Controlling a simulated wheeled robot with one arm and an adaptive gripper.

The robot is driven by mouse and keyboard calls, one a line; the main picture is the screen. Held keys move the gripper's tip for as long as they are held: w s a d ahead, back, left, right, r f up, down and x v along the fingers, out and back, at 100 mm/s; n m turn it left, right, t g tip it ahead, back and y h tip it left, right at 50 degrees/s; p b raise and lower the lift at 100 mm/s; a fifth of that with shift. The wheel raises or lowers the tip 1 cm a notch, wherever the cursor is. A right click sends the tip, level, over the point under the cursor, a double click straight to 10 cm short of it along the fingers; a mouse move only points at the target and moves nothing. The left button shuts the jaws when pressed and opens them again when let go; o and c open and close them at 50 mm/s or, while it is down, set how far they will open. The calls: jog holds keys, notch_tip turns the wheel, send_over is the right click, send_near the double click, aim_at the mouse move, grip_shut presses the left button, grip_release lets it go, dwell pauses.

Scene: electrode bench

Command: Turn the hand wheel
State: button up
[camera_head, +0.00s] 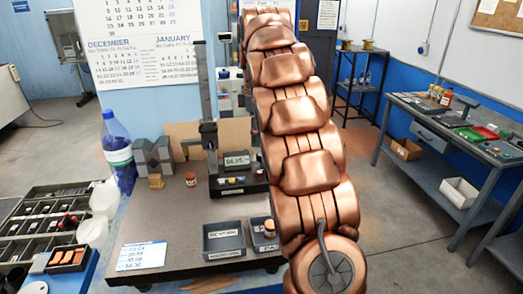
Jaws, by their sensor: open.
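A dark upright stand (204,90) rises from the back of the bench (180,215), just left of my copper-coloured arm. A small head on the stand (208,133) has a thin grey lever or rod (188,143) jutting out to the left. I cannot make out a clear hand wheel on it; anything on its right side may be hidden by my arm. My gripper is outside the picture.
Two dark labelled trays (223,240) stand at the bench's front right. A brown bottle (191,179), grey blocks (153,154) and a white card (142,256) are on the bench. A blue-capped bottle (118,148) stands left. Open floor lies right, before a side table (440,155).

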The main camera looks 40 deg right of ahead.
aim_at(261, 154)
jog(key=shift+w+d+n, duration=0.2)
jog(key=shift+w+d, duration=0.1)
jog(key=shift+d, duration=0.25)
jog(key=shift+w+d+n, duration=0.2)
jog(key=shift+w+d, duration=0.05)
jog(key=shift+d, duration=0.25)
jog(key=shift+w+d+f, duration=0.1)
jog(key=shift+w+d, duration=0.05)
jog(key=shift+d, duration=0.1)
notch_tip(261, 154, down, 5)
jog(key=b, duration=0.4)
jog(key=shift+b, duration=0.4)
jog(key=shift+f+b, duration=0.3)
jog(key=shift+f, duration=0.9)
jog(key=c, duration=1.2)
jog(key=shift+o, duration=0.2)
